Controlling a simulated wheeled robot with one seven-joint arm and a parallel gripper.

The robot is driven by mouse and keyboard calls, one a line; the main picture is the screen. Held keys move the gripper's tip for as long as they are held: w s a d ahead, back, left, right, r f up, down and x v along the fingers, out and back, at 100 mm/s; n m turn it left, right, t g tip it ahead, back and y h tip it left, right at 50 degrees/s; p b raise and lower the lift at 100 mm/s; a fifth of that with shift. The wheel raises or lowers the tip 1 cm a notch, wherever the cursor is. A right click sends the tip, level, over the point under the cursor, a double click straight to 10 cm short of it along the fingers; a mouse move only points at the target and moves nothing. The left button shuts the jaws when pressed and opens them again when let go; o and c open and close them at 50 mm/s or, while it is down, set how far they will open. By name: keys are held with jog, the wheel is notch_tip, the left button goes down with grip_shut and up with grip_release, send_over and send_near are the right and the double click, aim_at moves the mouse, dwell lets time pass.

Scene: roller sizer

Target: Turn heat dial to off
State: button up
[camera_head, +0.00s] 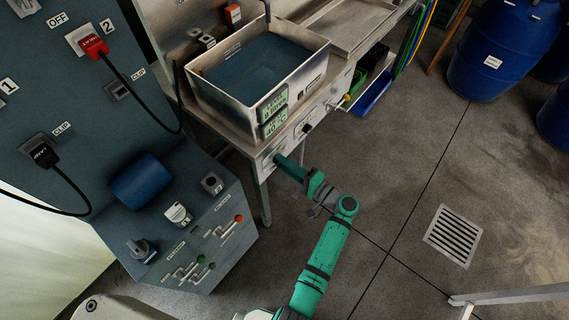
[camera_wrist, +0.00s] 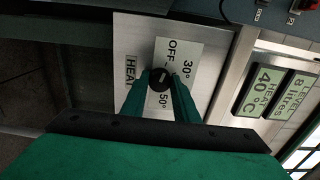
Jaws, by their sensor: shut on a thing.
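The black round heat dial (camera_wrist: 160,77) sits on a white plate (camera_wrist: 190,58) marked OFF, 30° and 50°, with HEAT lettered beside it. My gripper (camera_wrist: 159,88) is shut on the dial, with one green finger on each side of it. A small pale mark shows on the dial's face, but I cannot tell exactly which label it points to. In the head view my gripper (camera_head: 278,160) reaches the front panel of the metal bench, and the dial is hidden there.
A metal water tank (camera_head: 313,82) stands on the bench above the panel. Its display (camera_wrist: 265,91) reads level 8 litres and heat 40 °C. A blue-grey control cabinet (camera_head: 150,215) stands left of my arm. Floor with a drain grate (camera_head: 454,235) is clear at right.

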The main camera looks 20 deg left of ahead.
dwell(0.5)
jog(key=o, duration=1.1)
jog(key=shift+c, duration=0.2)
jog(key=v, duration=1.1)
